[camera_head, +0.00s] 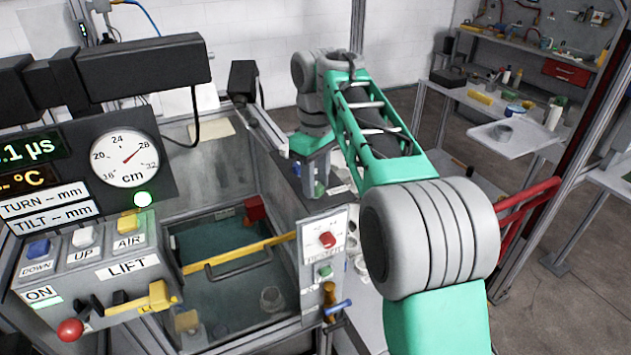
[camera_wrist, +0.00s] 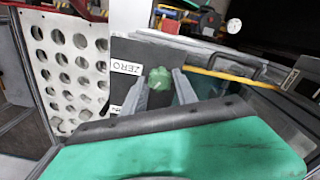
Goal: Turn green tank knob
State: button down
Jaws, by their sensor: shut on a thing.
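In the wrist view the green tank knob (camera_wrist: 158,77) sits between the two grey fingers of my gripper (camera_wrist: 160,85), on a dark surface beside a white ZERO label (camera_wrist: 127,67). The fingers are shut on its sides. In the head view my gripper (camera_head: 312,160) is at the far end of my green arm, beside the tank's right edge. A small green shape shows below it there, too small to make out. How far the knob is turned cannot be told.
The glass-walled tank (camera_head: 275,327) has a yellow bar (camera_head: 240,253) across it. A panel with a red knob (camera_head: 327,239) and another small green knob (camera_head: 325,272) stands at its near right. A white plate with holes (camera_wrist: 95,30) lies close left in the wrist view.

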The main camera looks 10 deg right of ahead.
aim_at(316, 185)
jog(key=m, duration=1.1)
jog(key=shift+m, duration=0.4)
jog(key=c, duration=1)
grip_release()
jog(key=shift+o, duration=0.2)
jog(key=shift+r, duration=0.1)
notch_tip(316, 185, up, 8)
jog(key=p, duration=0.7)
jog(key=shift+f, duration=0.2)
